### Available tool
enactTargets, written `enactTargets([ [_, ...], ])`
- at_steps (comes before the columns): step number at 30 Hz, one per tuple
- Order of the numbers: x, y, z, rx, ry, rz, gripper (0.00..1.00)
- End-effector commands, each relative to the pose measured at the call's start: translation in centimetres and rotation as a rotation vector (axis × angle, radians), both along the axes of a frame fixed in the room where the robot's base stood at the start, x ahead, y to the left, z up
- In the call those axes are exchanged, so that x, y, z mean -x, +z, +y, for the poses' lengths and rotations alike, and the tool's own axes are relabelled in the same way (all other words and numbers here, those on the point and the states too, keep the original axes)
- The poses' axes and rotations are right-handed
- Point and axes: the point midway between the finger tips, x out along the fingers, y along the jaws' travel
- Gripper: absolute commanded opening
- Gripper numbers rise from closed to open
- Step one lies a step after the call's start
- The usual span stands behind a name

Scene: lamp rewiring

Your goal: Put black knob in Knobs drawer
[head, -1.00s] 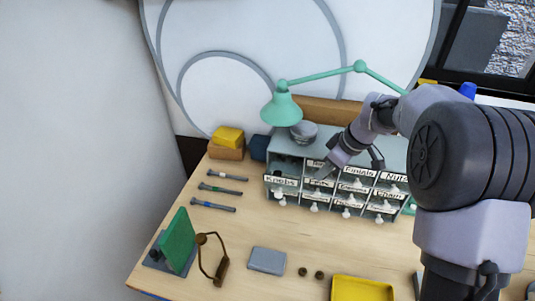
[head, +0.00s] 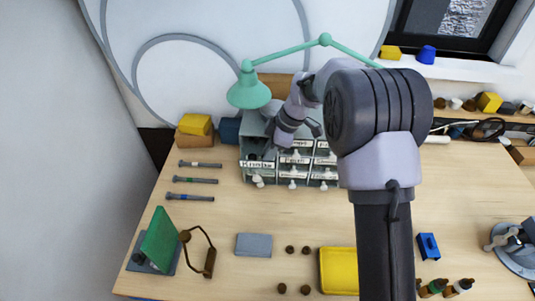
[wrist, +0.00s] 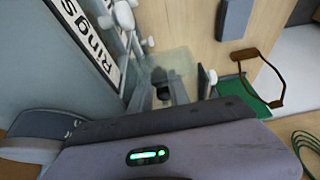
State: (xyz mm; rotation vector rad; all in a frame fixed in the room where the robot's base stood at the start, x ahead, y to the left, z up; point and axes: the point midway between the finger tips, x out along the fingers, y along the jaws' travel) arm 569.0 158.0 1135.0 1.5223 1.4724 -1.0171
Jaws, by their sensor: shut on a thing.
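The small cabinet of labelled drawers (head: 291,183) stands at the back of the table in the head view. The Knobs drawer (head: 257,165) is at its upper left and looks pulled out. My gripper (head: 273,143) is just above and behind this drawer's label, pointing down; its tips are hard to make out there. In the wrist view my gripper (wrist: 161,96) is shut on a small dark thing, seemingly the black knob (wrist: 160,76), over a pale translucent surface. Whether the knob is inside the drawer's walls I cannot tell.
A green lamp (head: 249,91) leans over the cabinet. A yellow block (head: 194,124) lies at its left. Several small brown knobs (head: 290,249) lie on the front table beside a yellow tray (head: 338,271). A green board (head: 160,238) stands at front left.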

Motion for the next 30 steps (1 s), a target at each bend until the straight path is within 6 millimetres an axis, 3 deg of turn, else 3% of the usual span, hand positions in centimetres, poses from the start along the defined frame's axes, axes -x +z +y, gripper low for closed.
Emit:
enactTargets([
  [4, 0.0, -0.4, 0.0, 0.0, 0.0, 0.0, 0.0],
  [5, 0.0, -0.3, 0.0, 0.0, 0.0, 0.0, 0.26],
  [6, 0.0, -0.3, 0.0, 0.0, 0.0, 0.0, 0.31],
  [14, 0.0, -0.2, 0.0, 0.0, 0.0, 0.0, 0.31],
  [17, -0.1, 0.7, -0.2, 0.0, -0.001, -0.003, 0.31],
  [24, 0.0, 6.9, -2.7, 0.0, -0.002, -0.005, 0.31],
  [30, 0.1, 10.5, -4.3, 0.0, -0.001, -0.002, 0.31],
])
